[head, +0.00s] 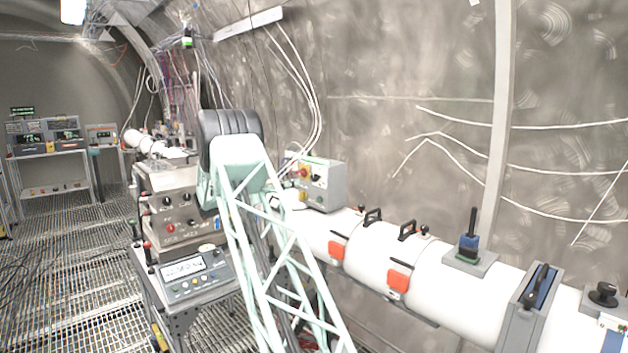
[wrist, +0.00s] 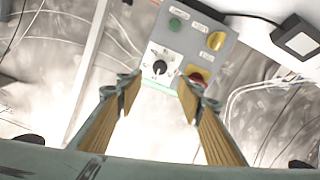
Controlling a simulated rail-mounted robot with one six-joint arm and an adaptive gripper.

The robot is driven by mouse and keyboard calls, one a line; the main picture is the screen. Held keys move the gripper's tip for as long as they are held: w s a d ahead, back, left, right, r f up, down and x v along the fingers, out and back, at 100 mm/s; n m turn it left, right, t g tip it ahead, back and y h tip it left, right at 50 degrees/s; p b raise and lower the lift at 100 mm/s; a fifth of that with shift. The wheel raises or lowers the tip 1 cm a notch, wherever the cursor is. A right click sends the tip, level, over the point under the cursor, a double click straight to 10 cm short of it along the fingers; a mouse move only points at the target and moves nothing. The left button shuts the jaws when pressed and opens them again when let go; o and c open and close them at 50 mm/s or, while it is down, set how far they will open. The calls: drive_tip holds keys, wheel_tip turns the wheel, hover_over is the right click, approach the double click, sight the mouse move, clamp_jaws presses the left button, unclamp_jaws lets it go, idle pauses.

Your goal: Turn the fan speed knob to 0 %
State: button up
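A grey control box (head: 327,187) stands on the white pipe in the head view, and its panel (wrist: 165,45) fills the upper middle of the wrist view. On it is a black knob (wrist: 159,67) on a white dial plate, which looks like the fan speed knob. Its markings are too small to read, and I cannot tell its setting. My gripper (wrist: 159,86) is open and empty, its two tan-padded fingers apart on either side of the line to the knob. The knob lies beyond the fingertips, apart from them. In the head view my arm hides the gripper.
The panel also has a green button (wrist: 175,24), a yellow round part (wrist: 215,40) and a red button (wrist: 197,76) close to the right finger. Cables run along the wall behind. The pipe (head: 445,300) carries orange clamps and handles to the right.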

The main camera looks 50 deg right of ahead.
sight(313, 178)
drive_tip(key=shift+d, duration=0.1)
drive_tip(key=shift+p+x, duration=0.3)
drive_tip(key=shift+x, duration=6.45)
drive_tip(key=shift+s, duration=0.1)
drive_tip(key=shift+c, duration=0.9)
drive_tip(key=c, duration=0.7)
